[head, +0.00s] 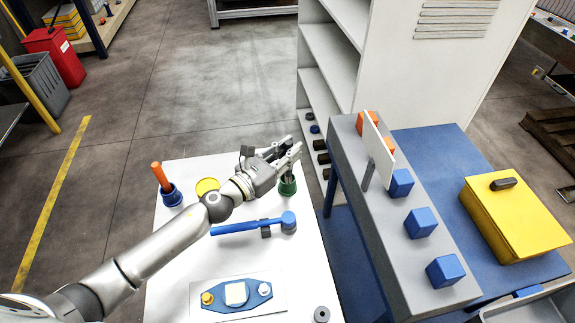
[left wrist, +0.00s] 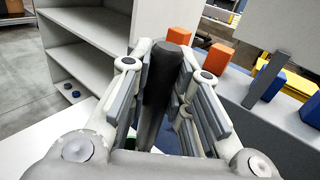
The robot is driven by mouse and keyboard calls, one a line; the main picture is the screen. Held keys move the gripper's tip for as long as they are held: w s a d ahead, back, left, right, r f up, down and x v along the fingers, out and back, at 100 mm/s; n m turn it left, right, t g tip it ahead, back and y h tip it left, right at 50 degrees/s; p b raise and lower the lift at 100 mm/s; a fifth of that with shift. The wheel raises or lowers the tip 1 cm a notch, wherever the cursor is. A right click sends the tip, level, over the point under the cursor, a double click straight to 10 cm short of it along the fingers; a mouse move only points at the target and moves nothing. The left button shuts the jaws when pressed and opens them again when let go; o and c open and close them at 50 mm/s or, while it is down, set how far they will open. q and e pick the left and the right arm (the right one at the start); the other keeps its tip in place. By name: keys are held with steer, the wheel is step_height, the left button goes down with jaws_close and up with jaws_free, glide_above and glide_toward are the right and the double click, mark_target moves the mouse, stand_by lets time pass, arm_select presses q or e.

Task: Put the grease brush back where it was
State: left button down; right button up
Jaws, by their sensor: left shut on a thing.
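My left gripper (head: 291,150) is above the right side of the white table (head: 180,245). It is shut on a dark, upright handle (left wrist: 163,85), which I take for the grease brush. The handle stands between both fingers in the left wrist view; its lower end is hidden. A green pot (head: 287,187) stands just below the gripper in the head view; I cannot tell whether the brush is inside it. An orange-handled tool (head: 160,177) stands in a blue pot (head: 172,196) on the table's left. My right gripper is not in view.
A blue tool (head: 250,227) lies on a dark rest. A blue plate (head: 220,293) and yellow round thing (head: 206,186) are also on the table. The grey conveyor frame (head: 400,245) with blue and orange blocks stands close right. White shelves (head: 330,55) stand behind.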

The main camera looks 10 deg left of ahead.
arm_select(q)
steer(key=f, duration=0.1)
steer(key=w+f+b, duration=0.1)
steer(key=f, duration=0.1)
steer(key=w+f, duration=0.1)
steer(key=f, duration=0.1)
steer(key=shift+a+f, duration=0.15)
steer(key=shift+a, duration=0.15)
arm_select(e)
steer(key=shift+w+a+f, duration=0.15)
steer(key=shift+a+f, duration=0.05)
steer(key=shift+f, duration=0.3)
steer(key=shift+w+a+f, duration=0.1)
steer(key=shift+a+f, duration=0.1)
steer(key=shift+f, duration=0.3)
arm_select(q)
steer(key=shift+f+b, duration=0.15)
steer(key=shift+b, duration=0.2)
steer(key=c, duration=1.3)
jaws_free()
steer(key=shift+c, duration=0.2)
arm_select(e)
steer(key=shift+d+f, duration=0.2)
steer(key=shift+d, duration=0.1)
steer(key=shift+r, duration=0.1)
